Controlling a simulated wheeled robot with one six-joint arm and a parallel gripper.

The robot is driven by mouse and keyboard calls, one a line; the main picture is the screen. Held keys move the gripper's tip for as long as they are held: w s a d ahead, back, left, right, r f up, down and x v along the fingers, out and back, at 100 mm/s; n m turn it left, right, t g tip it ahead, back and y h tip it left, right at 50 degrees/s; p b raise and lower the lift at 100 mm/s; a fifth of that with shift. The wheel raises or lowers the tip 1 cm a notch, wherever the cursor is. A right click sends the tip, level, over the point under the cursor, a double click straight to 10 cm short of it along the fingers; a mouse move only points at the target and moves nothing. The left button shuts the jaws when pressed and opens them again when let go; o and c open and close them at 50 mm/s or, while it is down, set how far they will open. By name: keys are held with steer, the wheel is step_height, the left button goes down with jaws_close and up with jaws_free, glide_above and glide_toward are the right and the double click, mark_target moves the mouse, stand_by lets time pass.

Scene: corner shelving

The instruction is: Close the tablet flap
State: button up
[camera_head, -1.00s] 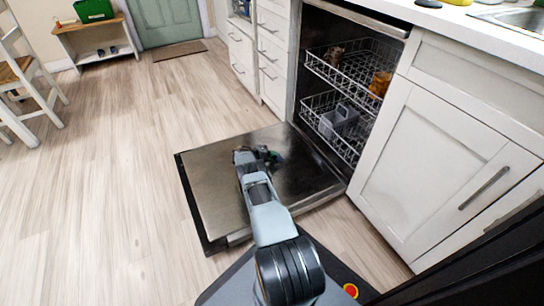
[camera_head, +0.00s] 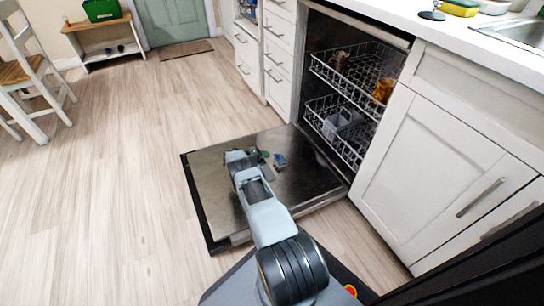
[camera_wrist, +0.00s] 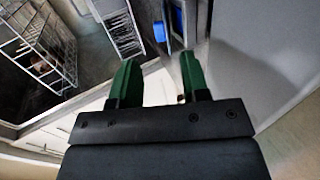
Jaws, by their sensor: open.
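The dishwasher door (camera_head: 310,184) lies folded down, its metal inner face up. A small dispenser with blue parts (camera_head: 281,160) shows on that face. In the wrist view, blue patches (camera_wrist: 176,22) show near the top, just beyond my fingertips; I cannot tell which is the tablet flap or how far it stands open. My gripper (camera_head: 265,158) is above the door, just left of the blue part. Its two green fingers are apart and empty in the wrist view (camera_wrist: 158,65). I cannot tell whether it touches the door.
The dishwasher's two wire racks (camera_head: 355,75) hold an amber item (camera_head: 383,90), a dark item and a grey basket (camera_head: 340,122). A white cabinet (camera_head: 440,170) stands right of the opening, drawers (camera_head: 281,50) left. The wooden floor (camera_head: 110,170) left of the door is clear.

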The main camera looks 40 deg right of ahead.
steer(key=p+v, duration=0.1)
steer(key=v, duration=0.5)
steer(key=shift+a+r, duration=0.2)
steer(key=shift+a, duration=0.15)
steer(key=shift+w, duration=0.1)
